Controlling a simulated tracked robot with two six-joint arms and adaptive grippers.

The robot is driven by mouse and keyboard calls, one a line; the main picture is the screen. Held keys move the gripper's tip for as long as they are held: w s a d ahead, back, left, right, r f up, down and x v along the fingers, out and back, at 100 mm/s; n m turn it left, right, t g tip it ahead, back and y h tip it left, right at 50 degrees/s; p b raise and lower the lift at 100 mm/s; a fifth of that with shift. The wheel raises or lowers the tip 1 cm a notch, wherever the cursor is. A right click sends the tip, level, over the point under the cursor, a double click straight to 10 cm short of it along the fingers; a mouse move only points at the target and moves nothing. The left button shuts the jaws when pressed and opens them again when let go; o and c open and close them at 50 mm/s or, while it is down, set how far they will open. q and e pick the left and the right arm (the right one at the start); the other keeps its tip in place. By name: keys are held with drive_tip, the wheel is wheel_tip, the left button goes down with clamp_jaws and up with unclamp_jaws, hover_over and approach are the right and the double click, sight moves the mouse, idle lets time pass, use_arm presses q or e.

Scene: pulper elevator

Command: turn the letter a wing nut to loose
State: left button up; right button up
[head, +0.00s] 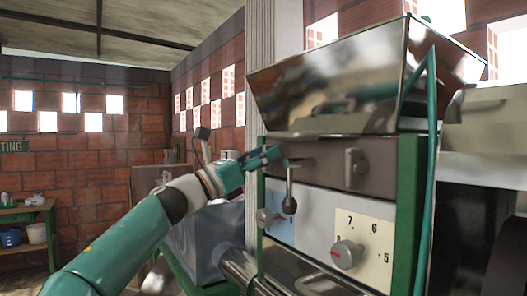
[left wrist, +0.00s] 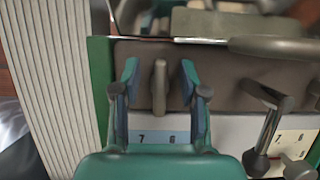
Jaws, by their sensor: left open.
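A grey wing nut (left wrist: 160,88) stands upright on the brown-grey plate, between the two fingers of my left gripper (left wrist: 160,85) in the left wrist view. The fingers are open, with a gap on either side of the nut. In the head view my left gripper (head: 272,156) is at the left end of the plate and hides that nut. A second wing nut (head: 352,168) sits upright further right on the same plate. No letter is readable on either nut. My right gripper is not in view.
A lever (head: 290,190) with a dark ball end hangs close to the right of my left gripper. A numbered dial (head: 347,254) is below the plate. A shiny metal hopper (head: 330,85) overhangs it. A green post (head: 410,190) bounds the panel on the right.

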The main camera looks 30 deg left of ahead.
use_arm(q)
drive_tip(key=shift+c, duration=0.2)
clamp_jaws()
drive_tip(key=shift+n, duration=0.5)
drive_tip(key=n+y, duration=0.1)
drive_tip(key=n, duration=0.1)
drive_tip(key=n+y+p, duration=0.1)
drive_tip(key=n, duration=0.1)
drive_tip(key=shift+a+r+t+y, duration=0.1)
drive_tip(key=shift+r+t+y, duration=0.05)
drive_tip(key=shift+t+y, duration=0.15)
drive_tip(key=n+y+p, duration=0.1)
drive_tip(key=n+p, duration=0.1)
drive_tip(key=n, duration=0.1)
drive_tip(key=n+y+p, duration=0.1)
drive_tip(key=n+y, duration=0.1)
drive_tip(key=n, duration=0.2)
drive_tip(key=shift+w+a+n+y+p, duration=0.1)
drive_tip(key=shift+a+n+y+p, duration=0.1)
drive_tip(key=shift+n+y+p, duration=0.15)
drive_tip(key=shift+w+a+f+n+g+y+p, duration=0.15)
drive_tip(key=shift+n+g+y, duration=0.25)
drive_tip(key=shift+n, duration=0.9)
drive_tip(key=shift+s+d+f+n+g+y+p, duration=0.1)
drive_tip(key=shift+f+n+g+y, duration=0.25)
drive_tip(key=shift+n, duration=1)
drive_tip(key=shift+w+a+f+n+g+y+p, duration=0.1)
drive_tip(key=shift+n+g+y, duration=0.35)
drive_tip(key=shift+n, duration=0.85)
